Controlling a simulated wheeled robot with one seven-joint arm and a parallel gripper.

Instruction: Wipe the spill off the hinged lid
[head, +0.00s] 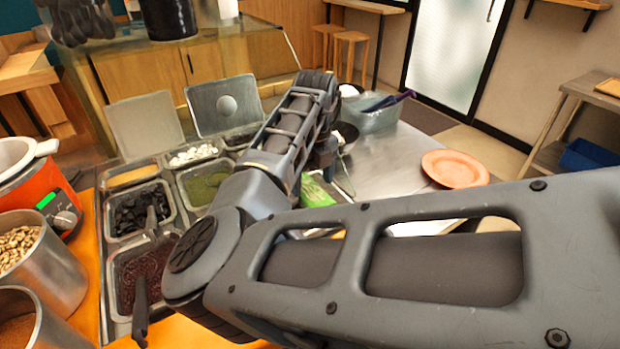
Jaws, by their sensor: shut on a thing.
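Two hinged lids stand open behind the topping pans: a plain grey left lid (145,127) and a right lid (206,111) with a pale round spot or knob (227,105) near its middle. From this view I cannot tell whether that pale round patch is a spill. My arm crosses the foreground and bends up over the pans, its wrist to the right of the right lid. My gripper's fingers are hidden behind my own arm, so what they hold does not show. A bright green item (317,193) shows partly behind my arm; I cannot tell what it is.
Pans hold dark chunks (140,208), red beans (143,270), a green topping (203,185) and white pieces (194,154). An orange cooker (45,198) and metal pots stand at left. A terracotta plate (454,168) and clear bin (372,115) sit on the steel counter (388,160).

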